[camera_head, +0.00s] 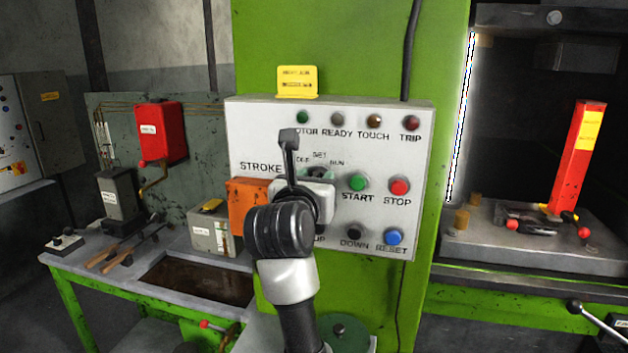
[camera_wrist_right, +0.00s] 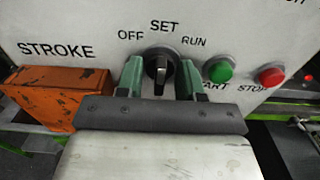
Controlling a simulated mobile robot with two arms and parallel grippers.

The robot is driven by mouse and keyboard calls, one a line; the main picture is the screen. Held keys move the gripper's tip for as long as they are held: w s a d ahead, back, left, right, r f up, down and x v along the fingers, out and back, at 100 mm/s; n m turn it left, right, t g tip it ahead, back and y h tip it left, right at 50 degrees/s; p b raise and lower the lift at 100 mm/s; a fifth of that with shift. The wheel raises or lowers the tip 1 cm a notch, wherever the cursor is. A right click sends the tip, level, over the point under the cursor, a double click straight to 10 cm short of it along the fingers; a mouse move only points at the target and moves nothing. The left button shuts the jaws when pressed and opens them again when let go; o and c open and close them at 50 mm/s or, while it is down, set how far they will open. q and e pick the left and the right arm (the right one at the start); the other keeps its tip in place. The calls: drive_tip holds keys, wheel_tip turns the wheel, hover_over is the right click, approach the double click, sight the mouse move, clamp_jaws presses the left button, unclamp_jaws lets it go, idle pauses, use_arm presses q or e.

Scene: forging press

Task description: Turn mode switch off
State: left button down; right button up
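The mode switch (camera_wrist_right: 158,68) is a black rotary knob on the grey-white control panel, with OFF at its upper left, SET above and RUN at its upper right. Its grip stands nearly upright; which label it points to is hard to tell. My right gripper (camera_wrist_right: 159,80) is open, with one green-grey finger on each side of the knob; contact cannot be made out. In the head view the switch (camera_head: 318,173) is partly hidden behind my right gripper (camera_head: 313,178). My left gripper is not in view.
The panel has a green START button (camera_head: 358,183), a red STOP button (camera_head: 399,187) and a blue RESET button (camera_head: 394,237) to the right. An orange box (camera_head: 247,204) sticks out at left. A workbench (camera_head: 85,280) stands left, and the press opening is at right.

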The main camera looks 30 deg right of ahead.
drive_tip(key=shift+c, duration=0.4)
drive_tip(key=c, duration=0.5)
drive_tip(key=shift+o, duration=0.2)
drive_tip(key=shift+n, duration=0.4)
drive_tip(key=n+p, duration=0.4)
drive_tip(key=n, duration=0.1)
drive_tip(key=shift+r, duration=0.1)
drive_tip(key=shift+w+a+f+n+p, duration=0.1)
drive_tip(key=shift+f+n+p, duration=0.1)
drive_tip(key=shift+n+p, duration=1.35)
drive_tip(key=o, duration=0.5)
drive_tip(key=shift+o, duration=0.2)
